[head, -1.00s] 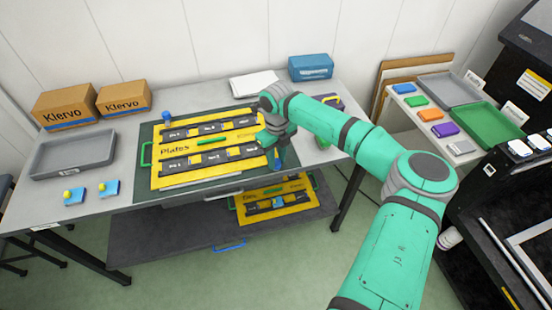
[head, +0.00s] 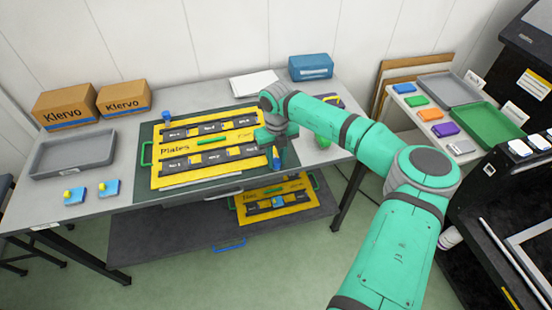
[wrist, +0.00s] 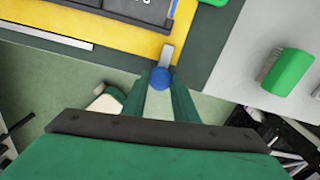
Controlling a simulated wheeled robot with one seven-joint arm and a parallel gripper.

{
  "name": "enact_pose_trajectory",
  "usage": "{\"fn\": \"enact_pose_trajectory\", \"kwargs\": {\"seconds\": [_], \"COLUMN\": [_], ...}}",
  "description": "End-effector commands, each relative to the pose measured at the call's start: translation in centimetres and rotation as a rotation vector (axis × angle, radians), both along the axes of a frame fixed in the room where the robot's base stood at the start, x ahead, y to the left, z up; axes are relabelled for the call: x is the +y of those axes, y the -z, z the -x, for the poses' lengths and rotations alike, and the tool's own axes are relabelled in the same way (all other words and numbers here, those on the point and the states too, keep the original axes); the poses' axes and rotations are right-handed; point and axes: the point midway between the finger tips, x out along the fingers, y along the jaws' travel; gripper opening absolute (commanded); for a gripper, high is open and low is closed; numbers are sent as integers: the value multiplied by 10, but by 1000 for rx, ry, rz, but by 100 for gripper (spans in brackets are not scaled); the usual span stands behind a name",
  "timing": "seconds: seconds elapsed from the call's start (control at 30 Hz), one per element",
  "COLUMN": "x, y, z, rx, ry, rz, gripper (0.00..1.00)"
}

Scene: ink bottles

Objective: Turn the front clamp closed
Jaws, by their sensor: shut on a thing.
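The front clamp is a short grey bar (wrist: 167,56) with a round blue knob (wrist: 160,77) at its end, in the wrist view at the corner of the yellow plate board (wrist: 110,33). The bar runs from the board's edge toward my gripper. My gripper (wrist: 160,88) is shut on the blue knob, with one green finger on each side. In the head view my gripper (head: 279,158) is at the board's front right corner, and the arm hides part of the clamp. Another blue clamp (head: 166,116) stands at the board's back left corner.
A green block (wrist: 289,72) sits on the table right of the board. A grey tray (head: 72,155), two cardboard boxes (head: 64,105) and small blue pieces with yellow knobs (head: 75,196) are on the left. A lower shelf (head: 170,237) holds another yellow board (head: 270,214).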

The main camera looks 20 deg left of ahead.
Motion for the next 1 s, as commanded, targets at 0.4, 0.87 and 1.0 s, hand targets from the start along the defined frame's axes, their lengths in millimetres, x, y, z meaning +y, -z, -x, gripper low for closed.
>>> {"fn": "enact_pose_trajectory", "kwargs": {"seconds": [0.4, 0.87, 1.0], "x": [0, -1, -1], "y": [0, -60, -83], "z": [1, 0, 0], "rx": [2, -2, -1], "ry": [-1, -1, -1], "rz": [2, 4, 2], "gripper": [45, 45, 45]}}
